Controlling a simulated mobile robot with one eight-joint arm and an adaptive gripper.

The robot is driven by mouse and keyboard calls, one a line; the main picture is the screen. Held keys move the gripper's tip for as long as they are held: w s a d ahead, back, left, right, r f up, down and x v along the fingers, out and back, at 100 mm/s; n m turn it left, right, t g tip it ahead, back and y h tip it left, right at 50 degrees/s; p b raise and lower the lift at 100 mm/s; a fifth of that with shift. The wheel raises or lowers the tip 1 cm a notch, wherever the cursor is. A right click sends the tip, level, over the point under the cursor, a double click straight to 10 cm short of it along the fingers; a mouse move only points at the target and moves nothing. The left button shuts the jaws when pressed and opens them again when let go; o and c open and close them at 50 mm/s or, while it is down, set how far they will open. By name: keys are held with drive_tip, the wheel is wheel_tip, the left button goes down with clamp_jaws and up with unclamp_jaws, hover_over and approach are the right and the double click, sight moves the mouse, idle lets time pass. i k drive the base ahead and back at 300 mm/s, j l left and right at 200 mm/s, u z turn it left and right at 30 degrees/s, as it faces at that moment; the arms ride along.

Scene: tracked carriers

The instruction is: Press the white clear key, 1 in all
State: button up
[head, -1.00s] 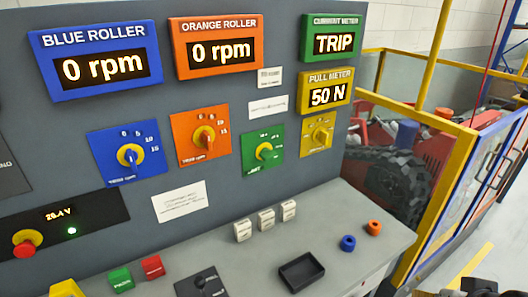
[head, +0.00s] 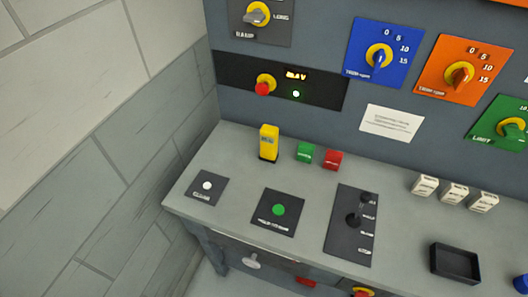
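The white clear key (head: 207,186) is a small round white button on a dark square plate (head: 205,198) at the left end of the grey desk. Small light lettering sits below it on the plate. Nothing covers the key. My gripper does not show in the head view now.
Right of it on the desk (head: 140,0) are a green-button plate (head: 271,222), a lever plate (head: 339,238), a yellow block (head: 268,143), green (head: 305,152) and red (head: 333,160) blocks, white blocks (head: 424,186) and a black tray (head: 438,270). A wall (head: 90,150) stands left.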

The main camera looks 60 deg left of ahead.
sight(207, 186)
drive_tip(key=u, duration=2.9)
